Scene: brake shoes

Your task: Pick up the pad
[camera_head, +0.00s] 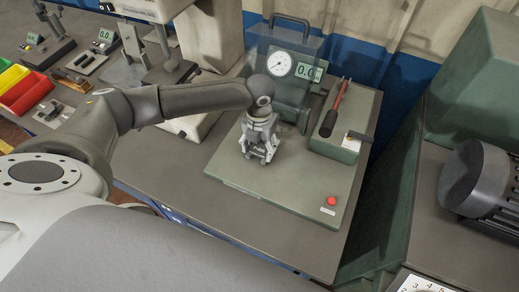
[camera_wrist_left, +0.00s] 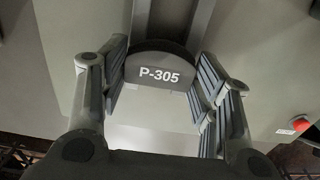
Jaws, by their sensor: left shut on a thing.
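The pad (camera_wrist_left: 165,75) is a dark grey piece marked "P-305" with a rounded top edge. In the left wrist view it sits between the two fingers of my left gripper (camera_wrist_left: 165,98), which is shut on it. In the head view my left gripper (camera_head: 259,155) points down over the green-grey plate (camera_head: 300,195) of the gauge fixture. The pad is small and mostly hidden by the fingers there. I cannot tell whether it touches the plate. My right gripper is not in view.
Behind the gripper stands a fixture with a round dial gauge (camera_head: 279,64). A red-and-black handled tool (camera_head: 333,112) lies on a green box (camera_head: 345,140) to the right. A red button (camera_head: 331,201) is near the plate's front corner. Red and yellow bins (camera_head: 25,92) stand far left.

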